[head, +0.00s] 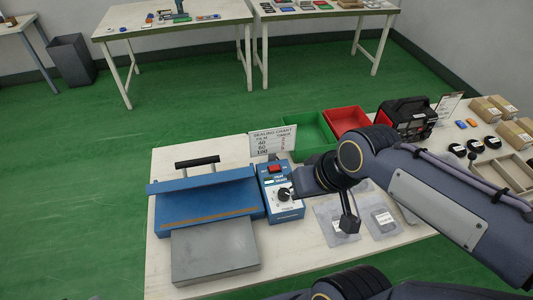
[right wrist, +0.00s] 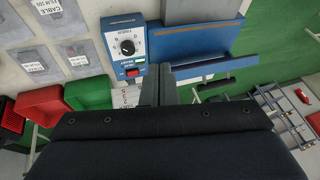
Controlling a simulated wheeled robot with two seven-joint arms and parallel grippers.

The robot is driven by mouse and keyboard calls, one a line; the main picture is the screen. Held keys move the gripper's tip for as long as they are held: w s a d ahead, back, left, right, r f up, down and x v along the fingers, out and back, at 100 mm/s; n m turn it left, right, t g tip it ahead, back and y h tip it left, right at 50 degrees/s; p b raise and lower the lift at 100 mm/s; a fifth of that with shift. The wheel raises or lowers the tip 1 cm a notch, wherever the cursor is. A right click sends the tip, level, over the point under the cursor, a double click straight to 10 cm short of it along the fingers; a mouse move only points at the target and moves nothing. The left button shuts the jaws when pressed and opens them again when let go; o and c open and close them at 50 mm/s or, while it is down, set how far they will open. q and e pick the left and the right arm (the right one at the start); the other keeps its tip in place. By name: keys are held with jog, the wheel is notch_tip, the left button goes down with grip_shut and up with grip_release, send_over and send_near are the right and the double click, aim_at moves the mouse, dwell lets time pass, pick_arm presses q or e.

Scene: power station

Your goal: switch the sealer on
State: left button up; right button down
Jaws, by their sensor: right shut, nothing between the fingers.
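The sealer is a blue machine (head: 205,208) with a black handle (head: 197,162) and a grey plate (head: 215,252) in front. Its blue control box (head: 286,210) stands at its right side, with a red switch (head: 275,169) at the top and a black dial (head: 283,195) below. In the right wrist view the red switch (right wrist: 132,72) and dial (right wrist: 127,46) face the camera. My right gripper (head: 294,190) is shut and empty, close to the right side of the box near the dial; I cannot tell if it touches. Its fingers (right wrist: 168,72) show beside the box in the wrist view. My left gripper is not in view.
A sealing chart sign (head: 273,140) stands behind the box. A green tray (head: 310,130) and a red tray (head: 347,120) are behind my right arm. Grey pouches (head: 380,222) lie to the right. A black device (head: 405,115) stands at the back.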

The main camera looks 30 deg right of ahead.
jog(key=w+d+f+g+h, duration=0.15)
jog(key=w+d, duration=0.25)
jog(key=w, duration=0.6)
jog(key=h, duration=0.2)
send_over(272, 167)
jog(key=s, duration=0.4)
notch_tip(272, 167, down, 6)
jog(key=r, duration=0.1)
jog(key=shift+w+a+f+m+y+b, duration=0.25)
jog(key=shift+a+m+b, duration=0.1)
jog(key=shift+a+m, duration=0.1)
jog(key=x, duration=0.4)
jog(key=p+x, duration=0.1)
jog(key=x, duration=0.4)
jog(key=s+p+x, duration=0.1)
jog(key=x, duration=0.3)
jog(key=shift+a+f, duration=0.15)
jog(key=shift+f, duration=0.45)
